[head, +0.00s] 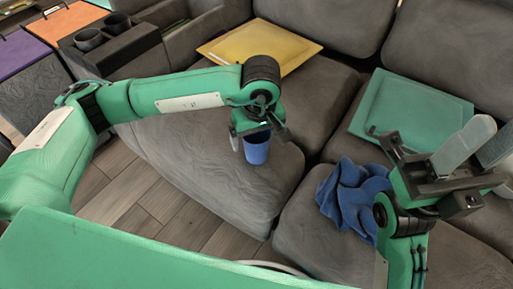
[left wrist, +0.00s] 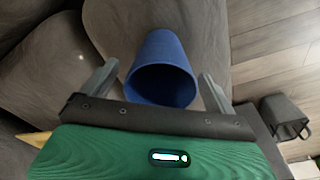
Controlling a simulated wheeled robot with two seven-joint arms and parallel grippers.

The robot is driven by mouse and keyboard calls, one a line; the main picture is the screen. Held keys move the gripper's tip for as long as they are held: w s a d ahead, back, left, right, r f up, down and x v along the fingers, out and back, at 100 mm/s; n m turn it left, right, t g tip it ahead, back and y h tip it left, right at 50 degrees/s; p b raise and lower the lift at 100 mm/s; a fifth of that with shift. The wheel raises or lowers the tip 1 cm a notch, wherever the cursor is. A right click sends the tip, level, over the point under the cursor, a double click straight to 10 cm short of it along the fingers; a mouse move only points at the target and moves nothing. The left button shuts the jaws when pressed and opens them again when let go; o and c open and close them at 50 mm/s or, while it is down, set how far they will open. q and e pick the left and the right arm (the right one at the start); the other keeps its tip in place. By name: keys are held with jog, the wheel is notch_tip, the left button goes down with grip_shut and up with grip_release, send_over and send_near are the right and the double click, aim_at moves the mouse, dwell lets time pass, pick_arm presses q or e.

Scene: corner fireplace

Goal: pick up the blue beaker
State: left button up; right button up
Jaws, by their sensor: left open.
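The blue beaker (head: 257,151) stands on the grey sofa seat, below my left gripper (head: 259,133) in the head view. In the left wrist view the beaker (left wrist: 160,68) shows its open mouth towards the camera. My left gripper (left wrist: 157,85) is open, with one finger on each side of the beaker. Gaps show between the fingers and the beaker's sides, so it is not clamped. My right gripper (head: 475,146) is at the right of the head view, its two pale fingers apart and nothing between them.
A crumpled blue cloth (head: 352,197) lies on the seat near my right arm. A yellow cushion (head: 262,45) and a green cushion (head: 408,108) lie further back. Two dark cups (head: 89,39) stand on the armrest at upper left. Wooden floor (head: 150,200) shows in front.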

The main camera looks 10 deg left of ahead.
pick_arm(q)
jog(key=shift+a+f, duration=0.1)
jog(key=shift+f, duration=0.75)
jog(key=c, duration=1.1)
jog(key=shift+o, duration=0.2)
jog(key=shift+r, duration=0.1)
